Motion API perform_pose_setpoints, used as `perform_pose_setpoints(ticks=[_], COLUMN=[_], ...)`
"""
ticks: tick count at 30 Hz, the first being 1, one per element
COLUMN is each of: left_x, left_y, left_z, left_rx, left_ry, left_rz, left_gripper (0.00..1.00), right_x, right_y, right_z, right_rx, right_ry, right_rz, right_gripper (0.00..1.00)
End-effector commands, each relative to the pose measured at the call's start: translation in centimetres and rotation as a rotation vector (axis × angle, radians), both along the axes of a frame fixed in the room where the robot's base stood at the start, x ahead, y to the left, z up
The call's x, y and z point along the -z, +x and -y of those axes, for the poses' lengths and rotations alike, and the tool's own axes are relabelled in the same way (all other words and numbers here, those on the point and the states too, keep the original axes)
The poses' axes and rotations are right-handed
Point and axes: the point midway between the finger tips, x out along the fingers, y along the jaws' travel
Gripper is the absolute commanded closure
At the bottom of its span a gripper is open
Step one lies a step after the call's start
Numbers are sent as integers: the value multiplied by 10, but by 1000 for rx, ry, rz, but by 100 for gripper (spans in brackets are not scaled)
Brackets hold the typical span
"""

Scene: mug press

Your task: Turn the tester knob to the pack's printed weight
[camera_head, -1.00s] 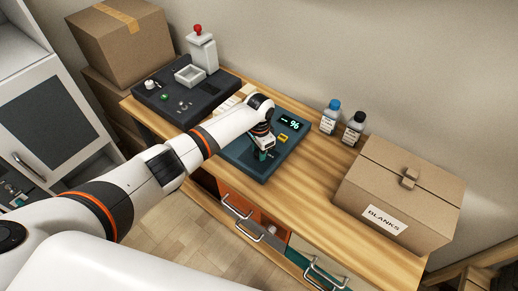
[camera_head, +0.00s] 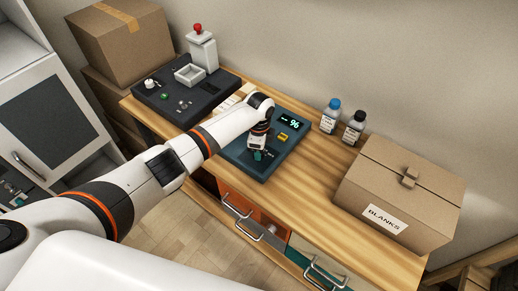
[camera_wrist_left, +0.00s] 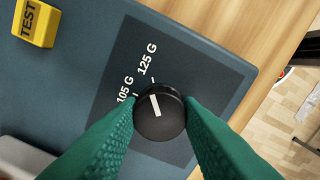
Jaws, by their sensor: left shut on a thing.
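The tester (camera_head: 238,158) is a dark teal panel on the bench with a lit display (camera_head: 292,122) reading 96. Its black round knob (camera_wrist_left: 170,122) shows in the left wrist view with a white pointer line. The pointer aims up and slightly left, towards the marks by the printed labels 125 G (camera_wrist_left: 147,59) and 105 G (camera_wrist_left: 125,89), seemingly nearer the 125 G mark. My left gripper (camera_head: 259,156) has its green fingers shut on the knob, one on each side. The knob is hidden in the head view. I cannot make out a printed pack weight. My right gripper is not in view.
A yellow TEST button (camera_wrist_left: 34,22) sits on the tester. A dark station with a white tray (camera_head: 189,75) stands behind left. Two bottles (camera_head: 330,118) and a BLANKS carton (camera_head: 400,190) stand to the right. Bare wood lies between tester and carton.

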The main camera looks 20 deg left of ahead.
Motion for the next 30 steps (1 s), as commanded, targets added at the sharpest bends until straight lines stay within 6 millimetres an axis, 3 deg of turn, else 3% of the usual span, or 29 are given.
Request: perform_pose_setpoints(ticks=[19,20,23,30], left_x=[-1,-1,-1,-1], left_y=[1,1,1,0], left_z=[1,1,1,0], left_rx=[49,49,48,47], left_ry=[-2,-2,-2,-1], left_rz=[3,3,3,1], left_gripper=[91,63,47,46], right_x=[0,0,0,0], right_y=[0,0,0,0], right_z=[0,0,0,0], right_rx=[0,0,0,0], right_ry=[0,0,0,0], right_rz=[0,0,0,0], right_gripper=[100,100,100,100])
